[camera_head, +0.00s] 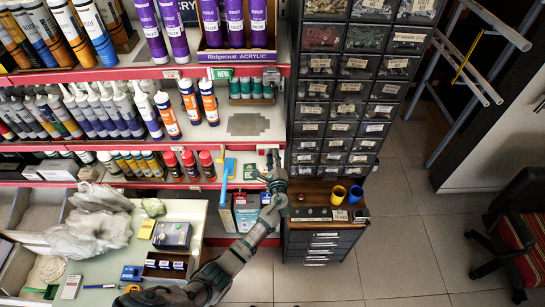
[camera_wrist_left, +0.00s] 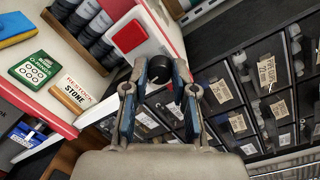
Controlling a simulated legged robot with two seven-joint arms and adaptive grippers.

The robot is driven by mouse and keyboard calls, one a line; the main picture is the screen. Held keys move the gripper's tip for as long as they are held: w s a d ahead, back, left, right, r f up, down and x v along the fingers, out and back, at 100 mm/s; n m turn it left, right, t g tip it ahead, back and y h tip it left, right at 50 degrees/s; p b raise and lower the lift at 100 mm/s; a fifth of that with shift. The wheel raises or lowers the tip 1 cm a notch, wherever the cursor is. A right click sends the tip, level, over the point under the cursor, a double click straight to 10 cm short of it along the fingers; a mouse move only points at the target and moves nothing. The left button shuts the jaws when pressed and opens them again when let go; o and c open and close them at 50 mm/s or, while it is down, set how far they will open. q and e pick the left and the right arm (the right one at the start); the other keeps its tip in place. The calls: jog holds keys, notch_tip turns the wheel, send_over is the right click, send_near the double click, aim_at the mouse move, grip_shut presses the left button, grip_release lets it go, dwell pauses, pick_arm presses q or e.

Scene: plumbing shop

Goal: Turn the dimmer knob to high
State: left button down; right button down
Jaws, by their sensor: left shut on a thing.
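The dimmer knob (camera_wrist_left: 159,69) is a dark round knob in the left wrist view, between my left gripper's two fingertips. My left gripper (camera_wrist_left: 154,74) is shut on it, one finger on each side. In the head view my left gripper (camera_head: 272,158) reaches up to the right end of the shelves, beside the drawer cabinet. The knob cannot be made out there behind the fingers. I cannot read any mark showing the knob's setting. My right gripper is not in view.
The drawer cabinet (camera_head: 345,88) stands right of my left gripper.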

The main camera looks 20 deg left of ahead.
pick_arm(q)
jog(key=shift+s+d+f+m, duration=0.1)
jog(key=shift+f+m, duration=0.4)
jog(key=shift+m, duration=0.6)
jog(key=c, duration=1.3)
grip_release()
jog(key=shift+o, duration=0.5)
jog(key=shift+r, duration=0.1)
jog(key=v, duration=1.1)
jog(key=shift+s+d, duration=0.3)
